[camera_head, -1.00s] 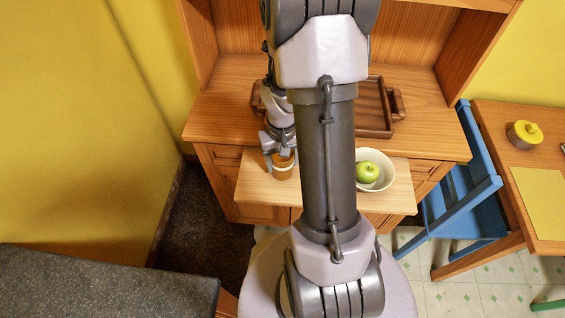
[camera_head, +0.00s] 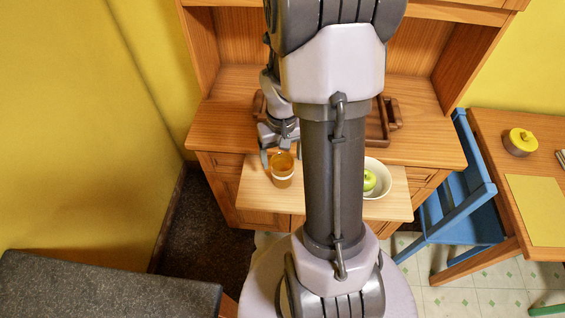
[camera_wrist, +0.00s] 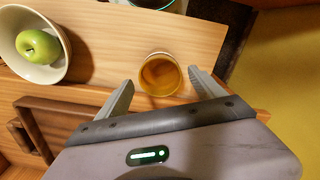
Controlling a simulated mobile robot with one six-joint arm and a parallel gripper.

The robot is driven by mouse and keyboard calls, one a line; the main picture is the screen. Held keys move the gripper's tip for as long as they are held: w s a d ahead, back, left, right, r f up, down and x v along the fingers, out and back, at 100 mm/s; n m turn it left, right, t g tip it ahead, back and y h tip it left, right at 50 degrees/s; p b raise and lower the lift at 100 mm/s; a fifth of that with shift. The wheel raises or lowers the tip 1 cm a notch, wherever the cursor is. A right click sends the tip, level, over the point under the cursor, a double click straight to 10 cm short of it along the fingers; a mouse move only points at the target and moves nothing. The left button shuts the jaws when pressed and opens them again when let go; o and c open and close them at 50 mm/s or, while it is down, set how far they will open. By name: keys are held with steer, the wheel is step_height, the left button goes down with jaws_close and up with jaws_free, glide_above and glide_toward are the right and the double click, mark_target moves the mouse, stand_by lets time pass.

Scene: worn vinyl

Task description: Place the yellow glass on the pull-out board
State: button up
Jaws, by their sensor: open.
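The yellow glass (camera_head: 282,170) stands upright on the left part of the pull-out board (camera_head: 258,196). In the wrist view the glass (camera_wrist: 160,75) shows from above, apart from both fingers, just beyond and between their tips. My gripper (camera_head: 278,158) is open and empty at the back side of the glass; its two fingertips show in the wrist view (camera_wrist: 160,78). My arm hides the middle of the board in the head view.
A pale bowl (camera_head: 379,191) with a green apple (camera_head: 369,181) stands on the board's right part. A brown wooden tray (camera_head: 384,122) lies on the cabinet top behind. A blue chair (camera_head: 463,190) and a table (camera_head: 480,134) stand at the right.

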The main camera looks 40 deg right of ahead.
steer(key=a+r+t+p, duration=0.1)
steer(key=a+r, duration=0.5)
steer(key=r, duration=0.2)
steer(key=a+r+t, duration=0.2)
steer(key=a+r, duration=0.3)
steer(key=r, duration=0.4)
steer(key=s+a+r+n+t+y, duration=0.1)
steer(key=s+a+r, duration=0.25)
steer(key=a, duration=0.35)
steer(key=s+a+r+t+y, duration=0.1)
steer(key=s+a+r+t, duration=0.1)
steer(key=s+a+r, duration=0.3)
step_height(320, 180, down, 9)
steer(key=w+a+b, duration=0.1)
steer(key=b, duration=0.6)
steer(key=shift+r, duration=0.15)
steer(key=shift+w, duration=0.1)
